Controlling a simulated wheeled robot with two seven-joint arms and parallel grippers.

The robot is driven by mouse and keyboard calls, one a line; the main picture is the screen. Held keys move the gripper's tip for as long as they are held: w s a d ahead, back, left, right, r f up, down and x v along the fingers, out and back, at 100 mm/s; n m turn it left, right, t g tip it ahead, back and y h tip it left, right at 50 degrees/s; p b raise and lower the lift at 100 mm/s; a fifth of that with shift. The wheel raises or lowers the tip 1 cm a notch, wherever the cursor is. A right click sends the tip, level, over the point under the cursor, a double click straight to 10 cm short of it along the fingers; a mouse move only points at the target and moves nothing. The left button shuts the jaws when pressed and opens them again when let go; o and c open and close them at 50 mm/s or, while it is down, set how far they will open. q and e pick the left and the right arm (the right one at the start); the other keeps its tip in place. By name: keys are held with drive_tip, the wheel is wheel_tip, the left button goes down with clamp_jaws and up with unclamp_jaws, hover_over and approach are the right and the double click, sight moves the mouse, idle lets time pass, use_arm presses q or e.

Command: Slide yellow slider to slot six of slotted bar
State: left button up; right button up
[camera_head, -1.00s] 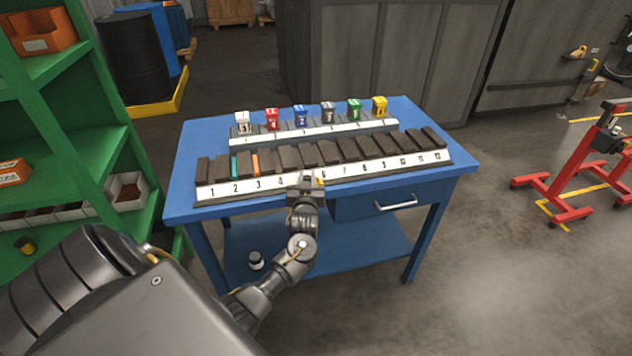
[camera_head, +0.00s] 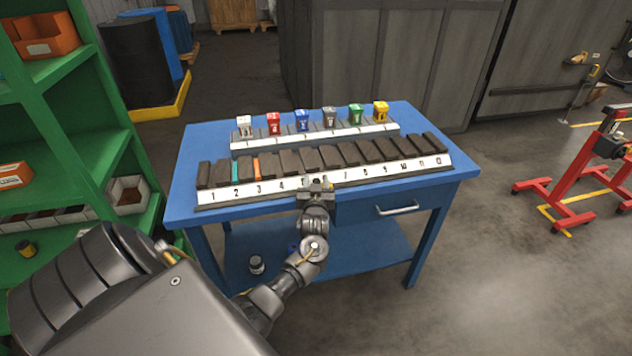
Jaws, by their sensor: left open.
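My left gripper (camera_head: 317,184) is open at the bar's front edge and covers the labels between 4 and 7. A small yellow patch (camera_head: 329,182), likely the yellow slider, shows at the gripper's right side; the rest is hidden, so I cannot tell its exact slot. A teal slider (camera_head: 235,172) sits near slot 2 and an orange slider (camera_head: 256,168) near slot 3. My right gripper is not in view.
The blue table (camera_head: 190,155) has a drawer handle (camera_head: 397,208) in front. Green shelves (camera_head: 105,95) stand left, a red stand (camera_head: 572,170) right.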

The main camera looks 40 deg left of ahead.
use_arm(q)
drive_tip(key=shift+s+d, duration=0.2)
drive_tip(key=shift+d, duration=0.05)
drive_tip(key=b+v, duration=0.2)
drive_tip(key=v, duration=0.8)
drive_tip(key=shift+s, duration=0.1)
